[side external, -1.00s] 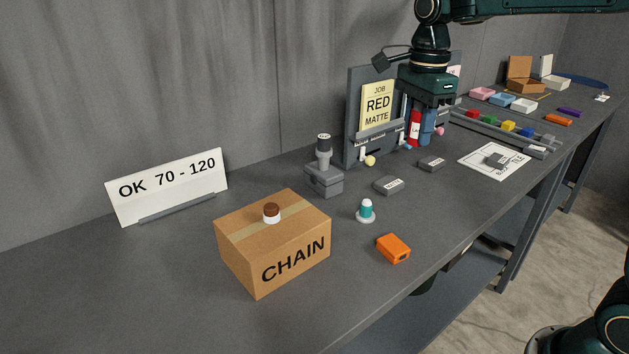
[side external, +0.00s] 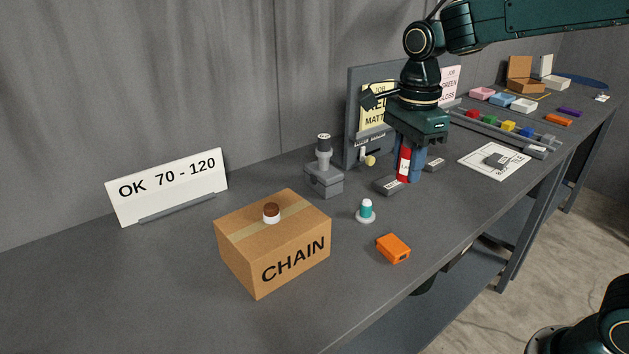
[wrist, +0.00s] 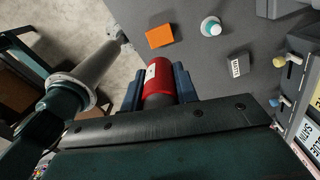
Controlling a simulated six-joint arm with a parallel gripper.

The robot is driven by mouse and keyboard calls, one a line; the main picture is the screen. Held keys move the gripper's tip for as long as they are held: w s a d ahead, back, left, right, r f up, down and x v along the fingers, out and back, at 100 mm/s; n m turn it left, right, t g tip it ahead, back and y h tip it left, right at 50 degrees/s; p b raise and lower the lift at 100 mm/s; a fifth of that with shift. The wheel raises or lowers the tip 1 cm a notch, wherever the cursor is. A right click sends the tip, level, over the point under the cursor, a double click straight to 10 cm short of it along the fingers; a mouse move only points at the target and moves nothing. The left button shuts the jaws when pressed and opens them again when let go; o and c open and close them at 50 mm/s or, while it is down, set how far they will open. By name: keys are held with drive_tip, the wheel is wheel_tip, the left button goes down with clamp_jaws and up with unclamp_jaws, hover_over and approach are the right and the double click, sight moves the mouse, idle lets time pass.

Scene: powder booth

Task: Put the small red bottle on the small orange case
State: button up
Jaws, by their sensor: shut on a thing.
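The small red bottle (side external: 404,163) is upright between the blue fingers of my gripper (side external: 411,172), which is shut on it. In the wrist view the red bottle (wrist: 160,77) shows between the two fingers (wrist: 160,88), with a white label on its side. The small orange case (side external: 393,248) lies on the bench toward the front edge, to the right of the cardboard box. It also shows in the wrist view (wrist: 159,36), beyond the bottle. The bottle is apart from the case, farther back along the bench. The top of the bottle is hidden by my gripper in the side view.
A teal-and-white bottle-like piece (side external: 366,211) stands near the case. Grey blocks (side external: 388,187) lie near my gripper. The CHAIN box (side external: 272,244) is to the left of the case. A grey panel (side external: 356,110) stands behind.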

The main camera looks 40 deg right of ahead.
sight(405, 179)
wheel_tip(405, 179, down, 16)
drive_tip(key=shift+r, duration=0.15)
idle(0.7)
drive_tip(key=o, duration=1)
drive_tip(key=shift+c, duration=0.2)
wheel_tip(405, 179, up, 12)
drive_tip(key=shift+r, duration=0.1)
idle(0.7)
